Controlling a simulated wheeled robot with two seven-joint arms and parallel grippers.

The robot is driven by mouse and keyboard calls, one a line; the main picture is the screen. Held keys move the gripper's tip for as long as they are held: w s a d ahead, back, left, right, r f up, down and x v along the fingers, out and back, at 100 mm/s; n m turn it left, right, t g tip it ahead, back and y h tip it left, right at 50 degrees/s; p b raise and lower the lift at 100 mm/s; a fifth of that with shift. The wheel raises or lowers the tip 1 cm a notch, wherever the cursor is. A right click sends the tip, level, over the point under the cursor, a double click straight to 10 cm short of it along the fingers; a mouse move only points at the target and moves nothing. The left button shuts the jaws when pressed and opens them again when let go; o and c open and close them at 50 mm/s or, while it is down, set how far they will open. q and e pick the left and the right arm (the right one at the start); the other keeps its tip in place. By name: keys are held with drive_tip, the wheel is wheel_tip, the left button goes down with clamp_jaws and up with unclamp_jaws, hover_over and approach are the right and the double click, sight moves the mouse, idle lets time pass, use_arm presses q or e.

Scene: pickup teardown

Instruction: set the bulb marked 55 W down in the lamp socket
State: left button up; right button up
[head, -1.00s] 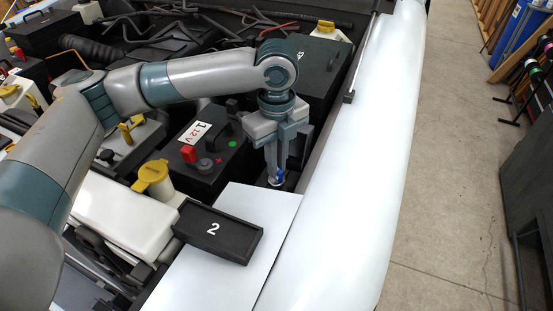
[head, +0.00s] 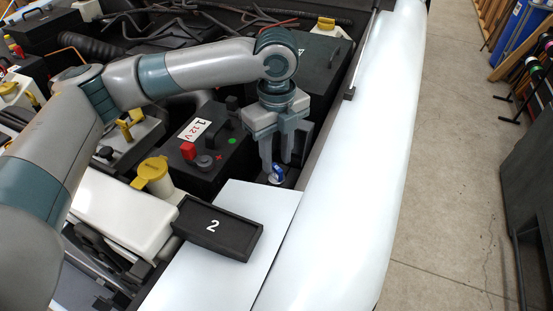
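A small bulb with a blue part (head: 277,172) stands at the lamp socket spot in the dark recess between the battery and the white fender. Its mark is too small to read. The socket is mostly hidden under the bulb; a pale bit shows at the bulb's foot. My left gripper (head: 277,166) points down just above and around the bulb. Its fingers are spread, with the bulb's top between or just below their tips, and they do not appear to grip it. My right gripper is not in view.
A black battery marked 12V (head: 208,155) stands left of the gripper. A black tray marked 2 (head: 218,228) lies on a white panel (head: 245,272) in front. A yellow cap (head: 152,172) is farther left. The white fender (head: 365,190) borders the right side.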

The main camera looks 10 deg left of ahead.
use_arm(q)
wheel_tip(320, 180, up, 16)
drive_tip(key=b, duration=0.4)
idle(0.9)
